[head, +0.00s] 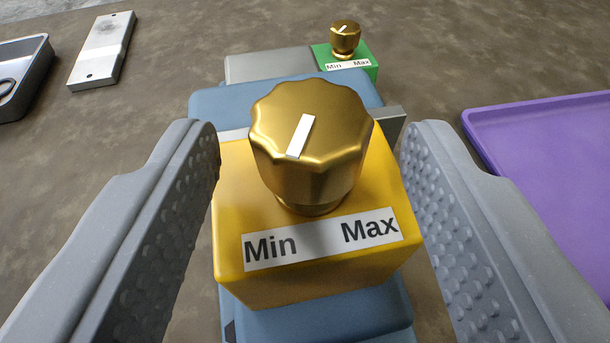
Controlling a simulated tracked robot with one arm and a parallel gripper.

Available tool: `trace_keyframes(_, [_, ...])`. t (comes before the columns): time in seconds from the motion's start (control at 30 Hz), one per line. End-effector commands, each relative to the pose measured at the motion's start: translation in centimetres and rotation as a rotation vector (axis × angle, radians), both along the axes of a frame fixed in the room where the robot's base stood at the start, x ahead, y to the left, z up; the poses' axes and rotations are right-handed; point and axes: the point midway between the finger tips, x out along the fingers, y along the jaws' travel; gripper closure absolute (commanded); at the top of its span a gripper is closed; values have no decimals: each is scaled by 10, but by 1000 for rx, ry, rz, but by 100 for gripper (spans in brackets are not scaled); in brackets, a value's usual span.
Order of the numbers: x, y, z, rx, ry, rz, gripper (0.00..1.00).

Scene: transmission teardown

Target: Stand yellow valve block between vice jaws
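The yellow valve block (235,205) has a gold knob (310,140) on top and a "Min / Max" label facing me. It looks upright, its white knob mark tilted slightly right. It is over the blue vice (225,100), with blue vice parts behind and in front of it and a grey jaw plate (391,125) just behind. Its bottom is hidden, so I cannot tell how it rests between the jaws. My gripper (312,160) is open around the block, one finger on each side. Gaps show beside the block, though the left fingertip is very close to it.
A green block (373,70) with a smaller gold knob stands behind the vice, beside a grey bar (270,65). A purple tray (560,125) lies right. A metal plate (103,50) and a grey bin (35,85) are at the upper left. Brown table surface between is clear.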

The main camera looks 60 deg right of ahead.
Motion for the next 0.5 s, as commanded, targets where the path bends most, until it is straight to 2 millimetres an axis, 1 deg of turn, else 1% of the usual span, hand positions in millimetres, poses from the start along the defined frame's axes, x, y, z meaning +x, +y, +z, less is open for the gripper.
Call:
trace_keyframes(0.17, [0,0,2,0,0,0,50])
trace_keyframes(0.27, [-2,7,4,0,-1,3,50])
trace_keyframes(0.37, [-8,20,9,2,-3,4,50])
trace_keyframes(0.5, [-19,42,17,0,-3,2,50])
